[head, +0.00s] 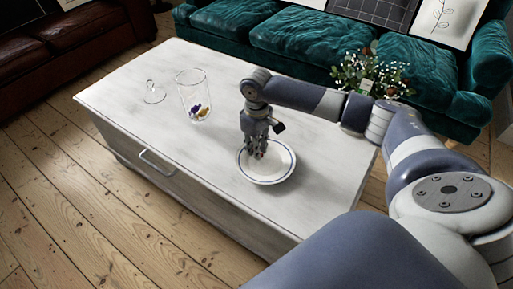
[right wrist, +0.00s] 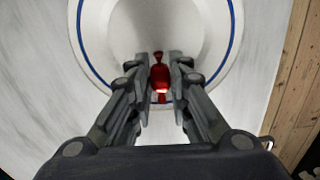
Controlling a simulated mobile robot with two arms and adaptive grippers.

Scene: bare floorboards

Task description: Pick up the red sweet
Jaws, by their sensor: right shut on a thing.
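The red sweet (right wrist: 160,76) is a small red wrapped shape with twisted ends, seen between the fingertips in the right wrist view. My right gripper (right wrist: 160,82) is shut on it, one finger on each side. In the head view my right gripper (head: 259,155) points down over a white bowl (head: 285,172) with a blue rim line, and only a speck of red shows there. The bowl also shows in the right wrist view (right wrist: 90,45), under the fingers. I cannot tell whether the sweet touches the bowl. My left gripper is not in view.
The bowl stands on a white wooden table (head: 150,90). A glass jar (head: 194,95) with a few coloured sweets and a glass lid (head: 154,92) stand at the left. A flower bunch (head: 370,75) is behind my right arm. A green sofa (head: 300,40) is beyond.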

